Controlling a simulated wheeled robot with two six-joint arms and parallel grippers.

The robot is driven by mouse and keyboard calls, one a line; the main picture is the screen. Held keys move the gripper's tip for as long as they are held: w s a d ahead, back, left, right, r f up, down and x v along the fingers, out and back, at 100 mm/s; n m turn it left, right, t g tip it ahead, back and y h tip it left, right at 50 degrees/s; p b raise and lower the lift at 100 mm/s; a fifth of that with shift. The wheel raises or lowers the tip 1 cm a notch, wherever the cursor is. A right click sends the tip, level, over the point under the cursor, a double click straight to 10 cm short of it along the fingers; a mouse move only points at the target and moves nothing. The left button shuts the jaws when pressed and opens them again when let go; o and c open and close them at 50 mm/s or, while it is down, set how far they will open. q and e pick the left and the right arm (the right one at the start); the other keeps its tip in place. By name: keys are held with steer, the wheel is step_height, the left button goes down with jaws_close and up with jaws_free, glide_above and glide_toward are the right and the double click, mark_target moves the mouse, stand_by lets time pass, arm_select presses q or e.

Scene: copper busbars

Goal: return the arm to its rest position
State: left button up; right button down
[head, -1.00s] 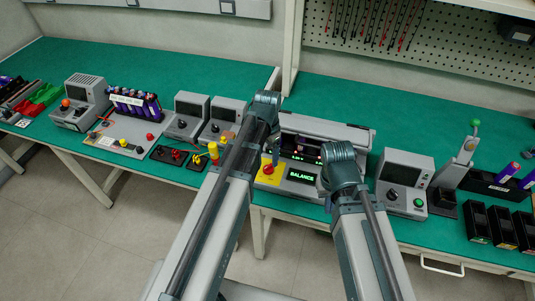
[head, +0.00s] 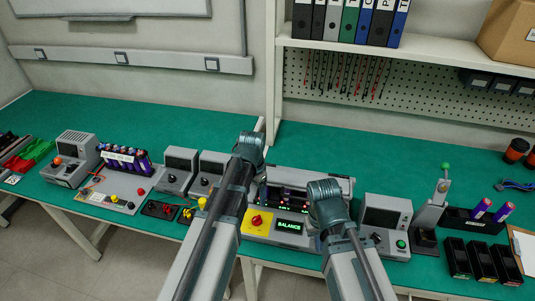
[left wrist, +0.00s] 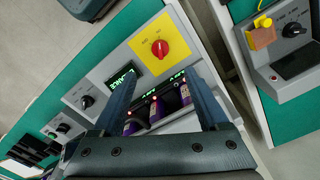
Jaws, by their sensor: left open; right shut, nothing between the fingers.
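My left arm reaches in from the left in the head view, its bent joint in front of the balance device (head: 300,178); the left fingers are not clearly visible there. In the left wrist view my left gripper (left wrist: 163,70) is open and empty. Between and beyond its fingers are the device's lit BALANCE display (left wrist: 121,80), a red knob on a yellow plate (left wrist: 160,47) and purple cells (left wrist: 157,108) in slots. My right arm stands to the right, bent in front of the device's right part; its gripper is hidden behind the arm.
Left of the device stand grey meters (head: 180,170), a rack of purple cells (head: 125,160) and a grey unit (head: 70,158). To the right are another grey meter (head: 386,222), a lever press (head: 432,210) and black bins (head: 482,262). The green bench behind is largely clear.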

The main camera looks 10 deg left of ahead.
arm_select(q)
steer(key=s+d+n, duration=0.1)
steer(key=s+d, duration=0.4)
steer(key=s, duration=0.2)
steer(key=s+d+n+y, duration=0.1)
steer(key=s+d, duration=0.4)
steer(key=s, duration=0.2)
steer(key=shift+s+d+n, duration=0.15)
steer(key=shift+s+n, duration=0.15)
steer(key=shift+n, duration=0.1)
